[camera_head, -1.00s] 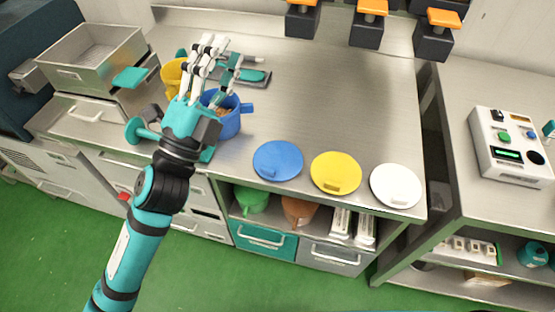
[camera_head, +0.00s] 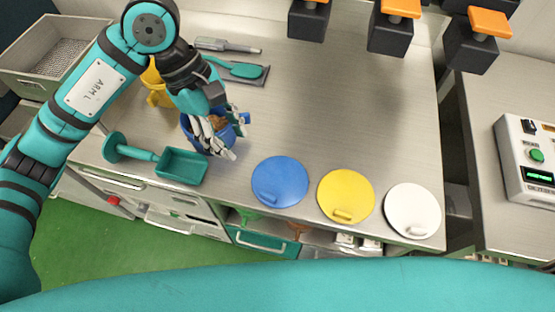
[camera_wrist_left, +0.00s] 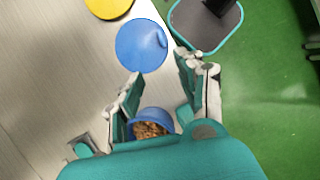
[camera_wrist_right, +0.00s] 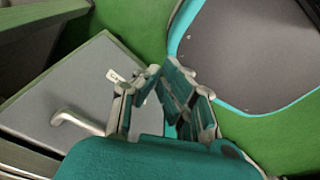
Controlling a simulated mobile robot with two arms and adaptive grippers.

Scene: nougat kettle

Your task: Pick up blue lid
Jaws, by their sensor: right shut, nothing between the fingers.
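The round blue lid (camera_head: 280,182) lies flat on the steel counter near its front edge, left of a yellow lid (camera_head: 346,196) and a white lid (camera_head: 413,210). It also shows beyond the fingertips in the left wrist view (camera_wrist_left: 141,45). My left gripper (camera_head: 222,148) hangs over the blue mug (camera_head: 203,135), up and left of the blue lid, with its fingers pointing down. Its fingers (camera_wrist_left: 164,72) are spread with nothing held between them. The blue mug with brown pieces (camera_wrist_left: 150,125) shows behind the fingertips. My right gripper (camera_wrist_right: 162,72) is shut and empty, away from the lids.
A yellow mug (camera_head: 155,85) stands behind the blue one. Orange-topped black blocks (camera_head: 398,20) are at the back and a white control box (camera_head: 530,160) at right. The middle of the counter is clear.

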